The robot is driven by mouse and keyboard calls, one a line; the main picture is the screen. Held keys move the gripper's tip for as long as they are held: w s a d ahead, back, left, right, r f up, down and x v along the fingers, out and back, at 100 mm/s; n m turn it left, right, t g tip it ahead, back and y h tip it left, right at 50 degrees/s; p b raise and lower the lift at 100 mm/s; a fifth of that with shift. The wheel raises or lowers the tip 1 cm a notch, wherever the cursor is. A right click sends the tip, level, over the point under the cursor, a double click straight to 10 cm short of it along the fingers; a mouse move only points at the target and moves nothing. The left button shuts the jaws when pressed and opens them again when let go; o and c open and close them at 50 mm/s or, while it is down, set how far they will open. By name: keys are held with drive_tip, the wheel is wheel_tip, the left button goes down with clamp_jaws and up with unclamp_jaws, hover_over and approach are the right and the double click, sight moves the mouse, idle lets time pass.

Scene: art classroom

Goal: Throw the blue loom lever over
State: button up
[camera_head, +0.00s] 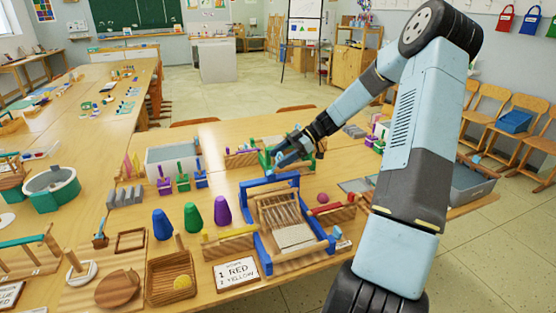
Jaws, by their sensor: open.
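The loom with a blue frame (262,252) stands on the near table, with pale threads and a whitish woven piece inside it. A blue bar (268,182) runs across the loom's far end; I cannot tell for certain whether it is the lever. My gripper (284,158) is open, just above and behind that bar, pointing down to the left. A small gap seems to lie between them, but contact is hard to judge. My wrist partly hides the green-framed object (266,162) behind the loom.
Blue, green and purple cones (193,217) stand left of the loom.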

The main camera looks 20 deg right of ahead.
drive_tip(key=v, duration=1.1)
drive_tip(key=shift+d+r, duration=0.2)
drive_tip(key=shift+d, duration=0.15)
drive_tip(key=s+a+r+m+h, duration=0.85)
drive_tip(key=s+a, duration=0.35)
drive_tip(key=a, duration=0.2)
drive_tip(key=s+a+r+m+t+h, duration=0.1)
drive_tip(key=s+r+m+t, duration=0.1)
drive_tip(key=s, duration=0.5)
drive_tip(key=s+a+r+m+t+h, duration=0.1)
drive_tip(key=s+r+m, duration=0.1)
drive_tip(key=s+m, duration=0.2)
drive_tip(key=s+a+r+m+t+h, duration=0.1)
drive_tip(key=s+r+m+t, duration=0.1)
drive_tip(key=s, duration=0.8)
drive_tip(key=shift+r+m+t+h, duration=0.35)
drive_tip(key=shift+r+m, duration=0.15)
drive_tip(key=shift+m, duration=0.25)
